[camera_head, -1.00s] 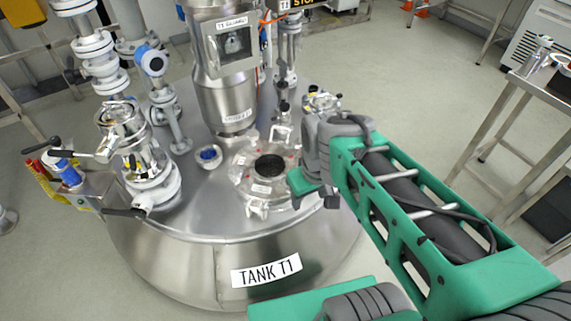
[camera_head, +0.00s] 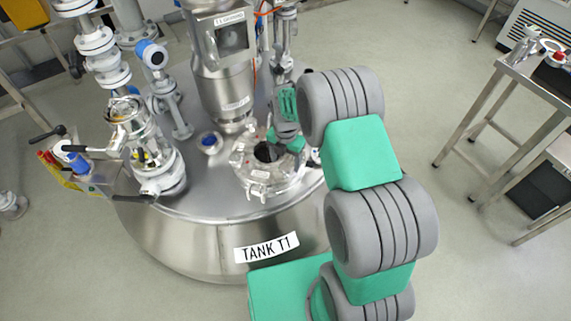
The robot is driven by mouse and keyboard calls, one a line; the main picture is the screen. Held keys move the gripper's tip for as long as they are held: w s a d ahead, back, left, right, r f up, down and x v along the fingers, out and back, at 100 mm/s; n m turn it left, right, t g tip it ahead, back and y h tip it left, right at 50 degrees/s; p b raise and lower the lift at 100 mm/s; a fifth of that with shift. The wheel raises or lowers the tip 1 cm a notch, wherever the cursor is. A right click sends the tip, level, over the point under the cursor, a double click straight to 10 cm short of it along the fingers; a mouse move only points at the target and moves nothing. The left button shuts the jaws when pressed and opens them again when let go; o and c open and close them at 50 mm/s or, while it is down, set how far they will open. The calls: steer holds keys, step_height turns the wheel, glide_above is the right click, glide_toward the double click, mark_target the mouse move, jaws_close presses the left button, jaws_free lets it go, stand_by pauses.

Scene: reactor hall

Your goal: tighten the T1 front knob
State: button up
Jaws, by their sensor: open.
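The tank labelled TANK T1 (camera_head: 180,205) has a round manway (camera_head: 242,177) on its top, with a dark opening in the middle. A small pale knob, the front knob (camera_head: 257,190), sits at the manway's near edge. My gripper (camera_head: 283,141) is over the back right part of the manway, behind and apart from the front knob. It is open, and nothing shows between its green fingers. My arm hides the right side of the tank top.
A steel column (camera_head: 227,75) rises behind the manway. A blue-capped fitting (camera_head: 209,142) stands to its left. Valves and handles (camera_head: 145,150) crowd the tank's left side. A steel table (camera_head: 520,80) stands at the right, with clear floor between.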

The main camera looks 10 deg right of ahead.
mark_target(286, 168)
step_height(286, 168, down, 2)
steer(key=shift+f, duration=0.25)
steer(key=c, duration=1.4)
